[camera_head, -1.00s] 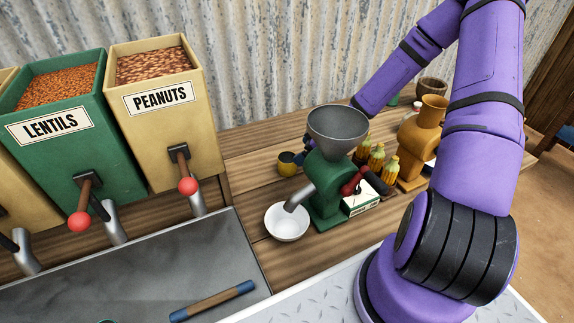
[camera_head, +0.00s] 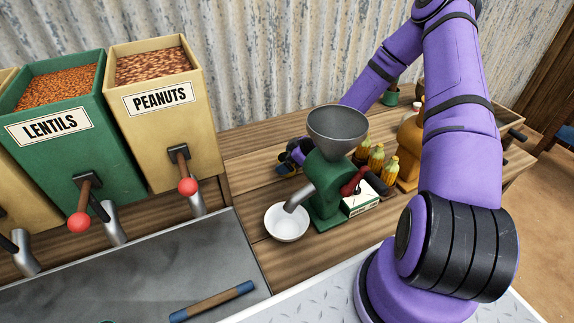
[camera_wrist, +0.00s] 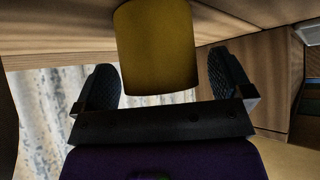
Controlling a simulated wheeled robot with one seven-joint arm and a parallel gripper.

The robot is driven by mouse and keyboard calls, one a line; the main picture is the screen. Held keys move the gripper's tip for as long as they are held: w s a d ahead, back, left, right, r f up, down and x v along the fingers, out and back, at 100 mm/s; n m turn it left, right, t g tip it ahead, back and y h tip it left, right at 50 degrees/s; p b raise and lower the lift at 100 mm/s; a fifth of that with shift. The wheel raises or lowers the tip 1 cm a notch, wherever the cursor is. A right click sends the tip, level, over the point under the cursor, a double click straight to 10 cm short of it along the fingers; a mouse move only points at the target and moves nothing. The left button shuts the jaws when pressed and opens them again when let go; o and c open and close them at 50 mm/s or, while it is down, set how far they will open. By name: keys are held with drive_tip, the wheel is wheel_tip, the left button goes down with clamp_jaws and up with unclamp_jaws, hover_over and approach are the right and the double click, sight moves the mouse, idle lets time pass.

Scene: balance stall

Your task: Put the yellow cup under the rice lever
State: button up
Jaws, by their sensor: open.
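The yellow cup (camera_wrist: 158,50) is in the wrist view at top centre, between the open fingers of my gripper (camera_wrist: 168,82). Clear space shows between the cup's sides and each finger. In the head view my gripper (camera_head: 290,158) is behind the green grinder, low over the wooden counter, and the cup is mostly hidden there. The rice lever cannot be identified; the labelled bins in view read lentils (camera_head: 50,126) and peanuts (camera_head: 160,97). Each has a red-knobbed lever (camera_head: 187,186) beside a metal spout.
The green grinder (camera_head: 328,180) with its grey funnel stands in front of my gripper. A white bowl (camera_head: 287,222) sits under its spout. Several yellow bottles (camera_head: 376,160) and an orange-brown machine (camera_head: 410,145) are to the right. A metal tray (camera_head: 150,275) holding a blue-ended rod lies front left.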

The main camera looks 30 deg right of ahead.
drive_tip(key=shift+a+f, duration=0.1)
drive_tip(key=c, duration=1.1)
